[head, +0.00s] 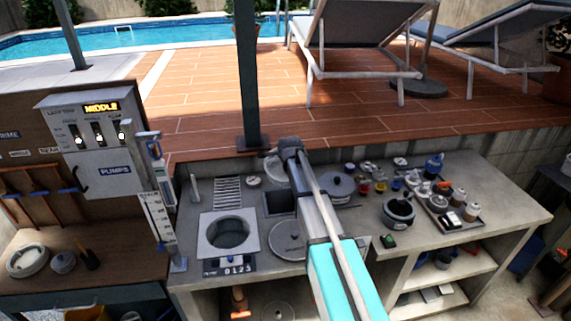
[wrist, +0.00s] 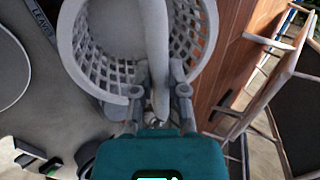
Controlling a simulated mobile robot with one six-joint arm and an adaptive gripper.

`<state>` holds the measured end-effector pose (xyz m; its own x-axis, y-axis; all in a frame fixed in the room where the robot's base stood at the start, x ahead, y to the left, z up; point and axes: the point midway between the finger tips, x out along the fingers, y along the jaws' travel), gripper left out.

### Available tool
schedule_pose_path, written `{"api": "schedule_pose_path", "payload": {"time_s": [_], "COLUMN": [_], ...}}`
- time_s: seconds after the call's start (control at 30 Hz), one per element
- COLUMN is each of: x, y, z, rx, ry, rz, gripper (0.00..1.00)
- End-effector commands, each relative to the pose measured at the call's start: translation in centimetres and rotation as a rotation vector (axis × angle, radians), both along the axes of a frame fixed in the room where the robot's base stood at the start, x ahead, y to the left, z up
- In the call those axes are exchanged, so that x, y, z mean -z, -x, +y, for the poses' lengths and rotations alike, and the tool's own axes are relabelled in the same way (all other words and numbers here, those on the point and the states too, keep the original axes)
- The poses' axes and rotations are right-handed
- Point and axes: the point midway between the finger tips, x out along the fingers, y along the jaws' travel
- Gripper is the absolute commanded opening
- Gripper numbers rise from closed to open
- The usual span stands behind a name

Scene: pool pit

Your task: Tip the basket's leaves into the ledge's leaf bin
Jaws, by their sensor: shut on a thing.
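The grey lattice basket (wrist: 82,62) fills the upper middle of the wrist view, with its open mouth toward the camera. My gripper (wrist: 160,103) is shut on its upright handle (wrist: 156,45). I make out no leaves inside; the handle hides part of the interior. A dark strip lettered "LEAVES" (wrist: 43,22) lies beside the basket at upper left, probably the leaf bin's label. In the head view a dark square opening (head: 277,204) shows on the grey ledge beside my arm; I cannot tell for sure that it is the bin.
The grey ledge (head: 520,207) holds a square-framed round well (head: 229,233), a round lid (head: 287,240), a dark pot (head: 398,211) and a tray of bottles (head: 447,207). A dark post (head: 247,80) stands behind. The wooden deck (head: 190,95) rises beyond, with loungers (head: 360,60).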

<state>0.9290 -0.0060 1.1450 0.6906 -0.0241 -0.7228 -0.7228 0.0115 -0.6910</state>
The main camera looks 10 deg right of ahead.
Motion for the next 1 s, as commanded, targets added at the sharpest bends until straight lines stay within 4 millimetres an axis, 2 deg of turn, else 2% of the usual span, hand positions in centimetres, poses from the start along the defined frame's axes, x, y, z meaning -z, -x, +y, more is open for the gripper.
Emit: {"api": "schedule_pose_path", "payload": {"time_s": [0.2, 0.43, 0.63, 1.0], "x": [0.2, 0.3, 0.3, 0.4], "y": [2.4, 4.9, 5.9, 6.0], "z": [0.1, 0.3, 0.4, 0.4], "rx": [-0.005, -0.014, -0.019, -0.019], "ry": [-0.007, -0.013, -0.015, -0.016], "rz": [0.244, 0.435, 0.501, 0.506], "gripper": [0.0, 0.0, 0.0, 0.0]}}
